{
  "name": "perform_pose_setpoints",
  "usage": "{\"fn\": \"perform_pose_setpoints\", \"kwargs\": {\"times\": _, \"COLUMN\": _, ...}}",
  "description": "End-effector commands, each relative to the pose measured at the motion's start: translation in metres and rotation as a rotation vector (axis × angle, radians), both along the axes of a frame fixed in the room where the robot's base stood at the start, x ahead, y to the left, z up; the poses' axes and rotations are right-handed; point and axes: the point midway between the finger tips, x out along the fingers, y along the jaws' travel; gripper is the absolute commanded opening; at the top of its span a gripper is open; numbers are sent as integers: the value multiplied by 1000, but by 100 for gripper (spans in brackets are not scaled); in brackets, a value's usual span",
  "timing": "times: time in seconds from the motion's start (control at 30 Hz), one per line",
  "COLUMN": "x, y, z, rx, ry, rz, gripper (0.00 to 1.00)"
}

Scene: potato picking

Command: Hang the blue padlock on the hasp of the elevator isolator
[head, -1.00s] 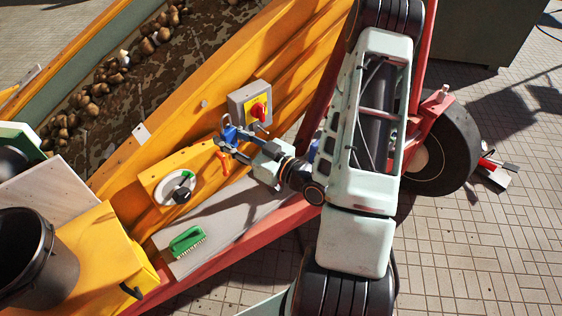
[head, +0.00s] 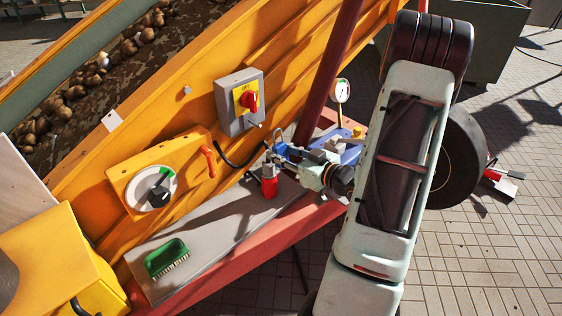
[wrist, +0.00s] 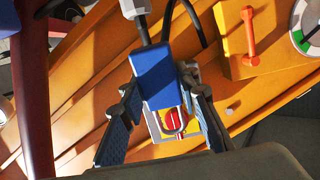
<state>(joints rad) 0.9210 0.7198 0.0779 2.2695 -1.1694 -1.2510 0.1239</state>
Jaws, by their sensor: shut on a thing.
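The blue padlock (wrist: 160,76) is between the two fingers of my gripper (wrist: 158,108) in the wrist view. Its grey shackle (wrist: 182,130) points down the picture and overlaps the red knob of the isolator behind. The box has a red knob (head: 250,101) on a yellow plate. The gripper and padlock appear apart from the box in the head view. The hasp is too small to make out clearly.
A yellow box with a round dial (head: 168,187) and an orange handle (head: 208,161) are to the left. A red cylinder (head: 269,187) stands just below my gripper. A green brush (head: 166,257) lies on the grey shelf (head: 215,232). A black cable loops beneath the isolator.

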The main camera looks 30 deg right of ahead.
Motion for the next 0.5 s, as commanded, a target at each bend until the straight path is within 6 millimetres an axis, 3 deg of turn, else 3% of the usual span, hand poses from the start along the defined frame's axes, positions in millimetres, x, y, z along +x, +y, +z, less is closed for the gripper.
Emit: {"fn": "perform_pose_setpoints", "kwargs": {"times": 0.5, "x": 23, "y": 5, "z": -3, "rx": -1, "ry": 0, "rz": -1, "gripper": 3}}
